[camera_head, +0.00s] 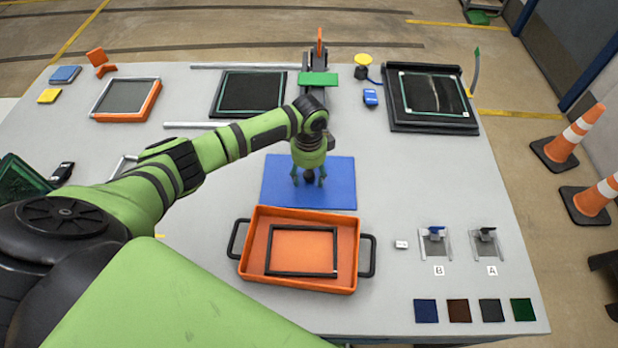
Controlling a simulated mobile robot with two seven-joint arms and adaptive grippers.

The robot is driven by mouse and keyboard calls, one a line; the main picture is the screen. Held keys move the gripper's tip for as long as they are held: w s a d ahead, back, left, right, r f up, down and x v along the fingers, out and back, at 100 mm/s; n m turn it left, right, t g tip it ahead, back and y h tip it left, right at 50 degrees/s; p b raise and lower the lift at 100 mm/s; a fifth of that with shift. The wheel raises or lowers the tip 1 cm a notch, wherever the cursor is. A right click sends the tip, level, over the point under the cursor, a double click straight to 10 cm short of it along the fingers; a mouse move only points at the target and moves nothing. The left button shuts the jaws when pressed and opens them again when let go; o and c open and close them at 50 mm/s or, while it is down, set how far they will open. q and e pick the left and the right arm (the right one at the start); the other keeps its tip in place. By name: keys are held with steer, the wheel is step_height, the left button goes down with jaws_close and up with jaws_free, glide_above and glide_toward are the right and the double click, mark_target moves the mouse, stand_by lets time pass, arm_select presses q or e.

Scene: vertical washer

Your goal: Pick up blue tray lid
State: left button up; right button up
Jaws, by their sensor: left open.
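The blue tray lid (335,185) appears as a flat blue rectangle lying on the grey table, just behind the orange tray. My left gripper (308,180) points down over the left-middle part of the blue lid, with its fingers apart and nothing seen between them. Whether its fingertips touch the lid cannot be told. My left arm hides a small part of the table to the left of the lid. My right gripper is not in view.
The orange tray (346,280) with black handles stands in front of the lid and holds a black frame (301,226). A green-topped clamp (318,79) stands behind. Black framed panels (432,94) lie at the back. The table (420,190) is clear right of the lid.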

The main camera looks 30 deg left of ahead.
arm_select(q)
jaws_close()
steer(key=shift+r, duration=0.1)
